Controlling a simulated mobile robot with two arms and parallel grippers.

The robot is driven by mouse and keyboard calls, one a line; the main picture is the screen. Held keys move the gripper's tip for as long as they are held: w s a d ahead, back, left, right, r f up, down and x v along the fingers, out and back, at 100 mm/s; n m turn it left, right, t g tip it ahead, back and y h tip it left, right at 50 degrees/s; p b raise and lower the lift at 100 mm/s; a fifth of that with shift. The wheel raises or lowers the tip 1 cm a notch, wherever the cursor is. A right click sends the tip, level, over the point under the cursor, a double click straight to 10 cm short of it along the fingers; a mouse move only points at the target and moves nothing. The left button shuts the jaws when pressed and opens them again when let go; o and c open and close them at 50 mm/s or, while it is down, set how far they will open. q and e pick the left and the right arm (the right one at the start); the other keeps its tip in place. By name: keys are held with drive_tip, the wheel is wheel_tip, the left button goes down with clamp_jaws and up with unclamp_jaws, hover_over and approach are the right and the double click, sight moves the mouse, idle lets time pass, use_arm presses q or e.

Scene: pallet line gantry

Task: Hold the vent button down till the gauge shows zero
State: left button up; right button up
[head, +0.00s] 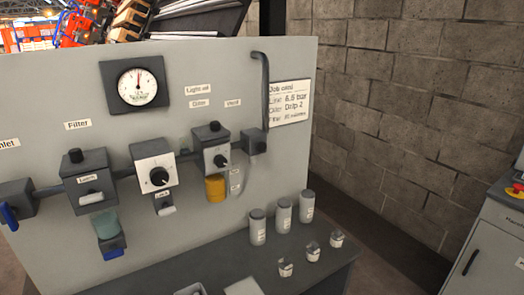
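The round white gauge (137,86) sits in a dark square frame high on the grey panel. Its needle points roughly straight up; the scale figures are too small to read. A label that seems to read "Vent" (233,104) is on the panel, right of the gauge. Below and right of it is a small dark block (254,141) at the end of the pipe line. I cannot make out a separate vent button on it. Neither of my grippers is in view, and nothing touches the panel.
A filter unit (88,180), a white-faced knob unit (155,170) and an oiler with a yellow bowl (215,187) line the panel. A curved dark pipe (265,90) stands beside a job card (289,102). Several canisters (282,216) and small cups (312,250) stand on the dark bench.

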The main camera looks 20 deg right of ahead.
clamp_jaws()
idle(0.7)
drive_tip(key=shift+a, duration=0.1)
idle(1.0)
